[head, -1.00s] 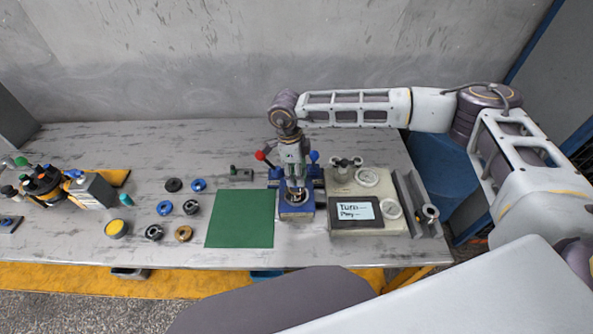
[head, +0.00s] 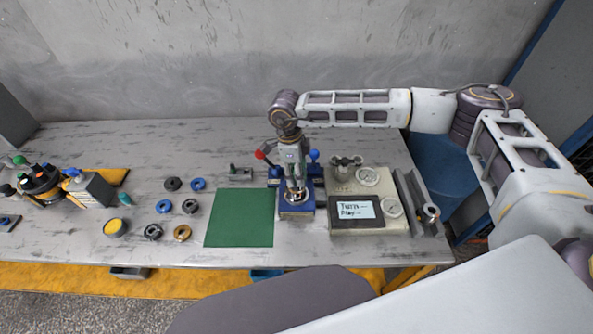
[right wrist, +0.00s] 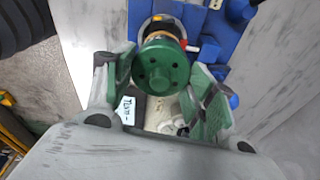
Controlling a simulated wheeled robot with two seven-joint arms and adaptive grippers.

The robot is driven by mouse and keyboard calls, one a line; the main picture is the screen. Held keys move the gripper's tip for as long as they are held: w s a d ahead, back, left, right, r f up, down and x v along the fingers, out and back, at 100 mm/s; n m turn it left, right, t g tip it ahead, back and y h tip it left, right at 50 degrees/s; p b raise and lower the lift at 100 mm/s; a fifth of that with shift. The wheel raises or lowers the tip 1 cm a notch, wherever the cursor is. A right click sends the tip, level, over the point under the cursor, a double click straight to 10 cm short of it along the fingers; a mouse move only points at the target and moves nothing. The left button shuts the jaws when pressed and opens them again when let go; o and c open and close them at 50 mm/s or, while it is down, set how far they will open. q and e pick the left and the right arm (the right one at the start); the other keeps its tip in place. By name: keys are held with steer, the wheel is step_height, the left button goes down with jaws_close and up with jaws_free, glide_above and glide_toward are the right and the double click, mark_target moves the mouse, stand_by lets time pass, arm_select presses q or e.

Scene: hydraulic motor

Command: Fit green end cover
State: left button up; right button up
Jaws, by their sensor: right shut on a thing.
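The green end cover (right wrist: 162,65), a round cap with several dark holes in its face, shows between the fingers of my right gripper (right wrist: 158,72) in the right wrist view. The gripper is shut on it. The cover lies in line with a stubby body on a blue fixture (right wrist: 219,28); I cannot tell whether it is fully seated. In the head view my right gripper (head: 296,190) points down over the blue fixture (head: 297,211), and its fingers largely hide the cover. My left gripper is not in view.
A green mat (head: 240,218) lies left of the fixture, with several loose rings beyond it. A gauge panel (head: 361,205) stands close on the right, beside a grey channel rack (head: 418,205). A red-knobbed lever (head: 260,154) and a blue knob (head: 314,155) flank the gripper.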

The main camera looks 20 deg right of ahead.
steer(key=o, duration=1.3)
steer(key=o, duration=0.4)
steer(key=shift+r, duration=0.1)
steer(key=shift+r+p, duration=1)
steer(key=shift+r, duration=1.3)
